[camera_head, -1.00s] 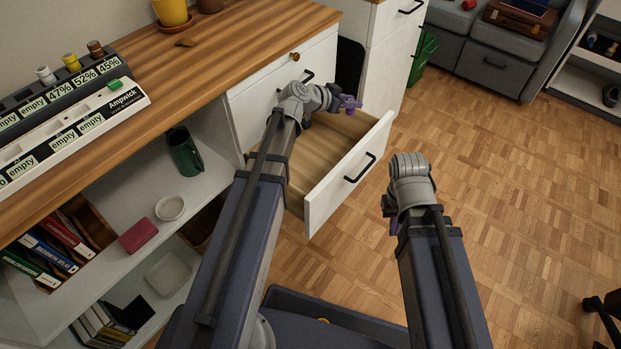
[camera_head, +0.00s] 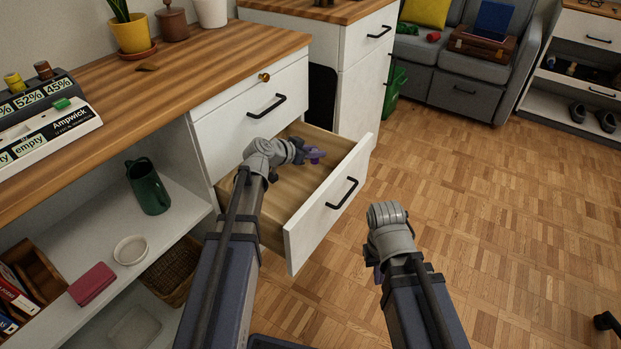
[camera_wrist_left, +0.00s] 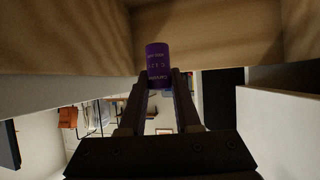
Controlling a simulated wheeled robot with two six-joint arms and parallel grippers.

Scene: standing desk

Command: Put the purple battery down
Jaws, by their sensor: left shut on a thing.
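The purple battery (camera_wrist_left: 158,62) is held between the two dark fingers of my left gripper (camera_wrist_left: 158,82) in the left wrist view, with its far end sticking out past the fingertips. In the head view my left gripper (camera_head: 314,157) is over the open wooden drawer (camera_head: 290,189), towards its far end. The battery is only a small purple spot there, and I cannot tell whether it touches the drawer floor. My right gripper (camera_head: 376,272) hangs over the floor in front of the drawer, mostly hidden behind its own wrist.
The drawer's white front (camera_head: 325,210) stands out from the desk. A battery charger (camera_head: 45,120) sits on the wooden desktop (camera_head: 200,75).

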